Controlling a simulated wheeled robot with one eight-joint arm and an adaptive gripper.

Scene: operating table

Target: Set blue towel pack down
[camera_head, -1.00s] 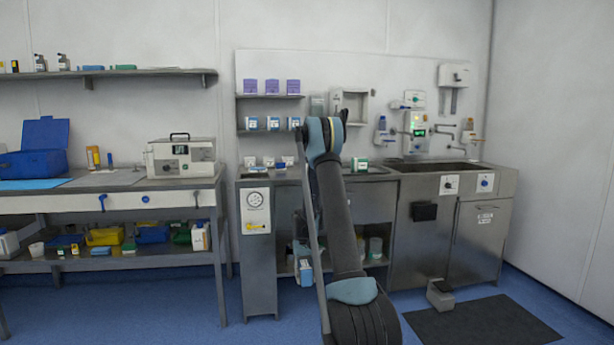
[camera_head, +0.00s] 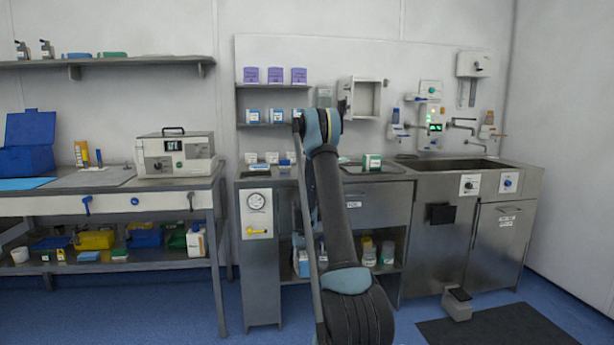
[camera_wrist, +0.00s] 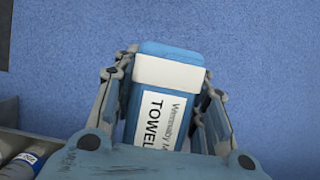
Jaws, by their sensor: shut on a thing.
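The blue towel pack (camera_wrist: 148,128), with a white label reading TOWEL, shows in the wrist view. My gripper (camera_wrist: 165,72) is shut on it, with a finger on each long side. Blue floor shows beneath and around the pack, and it is held up clear of it. In the head view my arm stands in front of the steel cabinet and hides much of the gripper. A blue and white shape beside the arm at lower-shelf height is too small and covered to name surely.
The steel counter (camera_head: 365,177) carries a green and white box (camera_head: 371,161) and small white packs. A sink (camera_head: 455,164) is at right, with a foot pedal (camera_head: 457,304) below. A steel table (camera_head: 100,205) with a white device (camera_head: 175,155) stands left. Bottles (camera_head: 387,252) fill the lower shelf.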

